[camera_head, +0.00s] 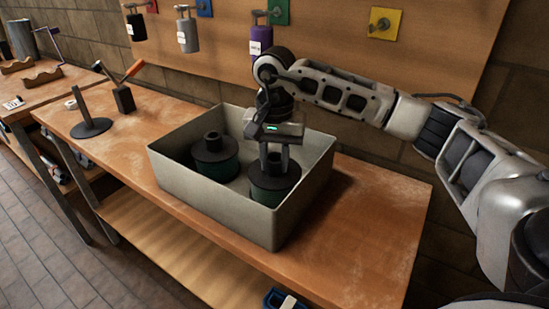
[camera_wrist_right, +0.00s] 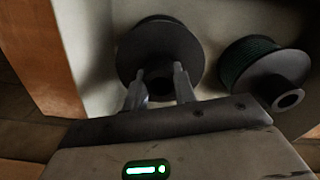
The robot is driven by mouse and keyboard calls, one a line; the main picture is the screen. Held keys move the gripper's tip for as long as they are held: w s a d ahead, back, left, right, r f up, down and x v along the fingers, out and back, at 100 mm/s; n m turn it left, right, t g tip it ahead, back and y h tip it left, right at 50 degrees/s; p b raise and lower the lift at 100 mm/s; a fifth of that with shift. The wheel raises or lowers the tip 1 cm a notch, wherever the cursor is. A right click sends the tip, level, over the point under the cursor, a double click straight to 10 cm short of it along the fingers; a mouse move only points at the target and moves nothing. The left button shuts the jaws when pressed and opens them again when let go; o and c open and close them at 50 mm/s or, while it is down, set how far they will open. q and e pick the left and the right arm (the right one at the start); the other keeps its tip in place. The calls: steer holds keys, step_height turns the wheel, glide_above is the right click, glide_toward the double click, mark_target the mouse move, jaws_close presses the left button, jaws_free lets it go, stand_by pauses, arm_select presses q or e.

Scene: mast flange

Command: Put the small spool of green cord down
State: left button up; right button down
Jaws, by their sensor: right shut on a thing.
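My right gripper (camera_head: 274,160) reaches down into a pale grey open bin (camera_head: 228,212) on the workbench. It is shut on the hub of a spool of green cord (camera_head: 272,192) with dark flanges, in the right part of the bin. In the right wrist view the fingers (camera_wrist_right: 160,88) close on the hub of this spool (camera_wrist_right: 160,45). A second spool of green cord (camera_head: 215,165) stands to its left in the bin, and also shows in the wrist view (camera_wrist_right: 265,70). Whether the held spool touches the bin floor is hidden. My left gripper is not in view.
The wooden workbench (camera_head: 375,235) has free room right of the bin. A dark upright post on a round base (camera_head: 91,127) and a dark block with an orange handle (camera_head: 124,98) stand at left. Labelled cylinders hang on the back panel (camera_head: 420,45).

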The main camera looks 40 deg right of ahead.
steer(key=c, duration=1.1)
jaws_free()
steer(key=shift+f, duration=0.1)
steer(key=shift+r, duration=0.3)
step_height(320, 180, up, 12)
steer(key=shift+f, duration=0.15)
